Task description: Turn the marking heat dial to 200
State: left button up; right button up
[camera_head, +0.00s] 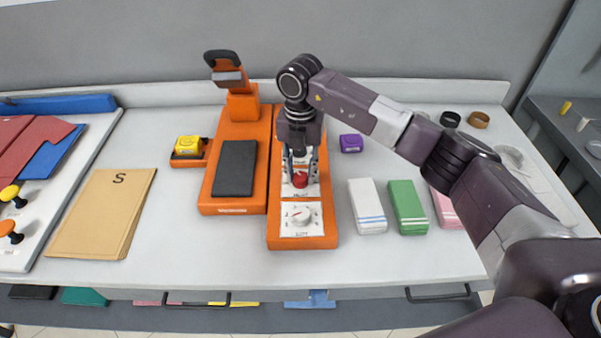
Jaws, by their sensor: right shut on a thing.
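An orange marking machine stands mid-table, with a black pad (236,168) on its left part and a control panel (318,240) on its right part. A red dial (300,179) sits on a white scale on the panel. My right gripper (299,172) points down over the red dial and is shut on it. A second, white dial (301,215) with a printed scale is nearer the front edge of the panel. The scale numbers are too small to read, and my gripper hides part of the upper panel. My left gripper is not in view.
A yellow block (188,146) sits left of the machine, near a tan folder (103,212) marked S. White (367,205) and green (408,207) folded stacks lie to the right. A purple block (351,143) lies behind them.

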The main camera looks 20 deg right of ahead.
aim_at(301, 175)
jog(key=m, duration=0.6)
jog(key=shift+r, duration=0.1)
jog(key=m, duration=0.6)
jog(key=shift+w, duration=0.1)
dwell(0.5)
jog(key=o, duration=1.1)
jog(key=shift+o, duration=0.2)
notch_tip(301, 175, up, 12)
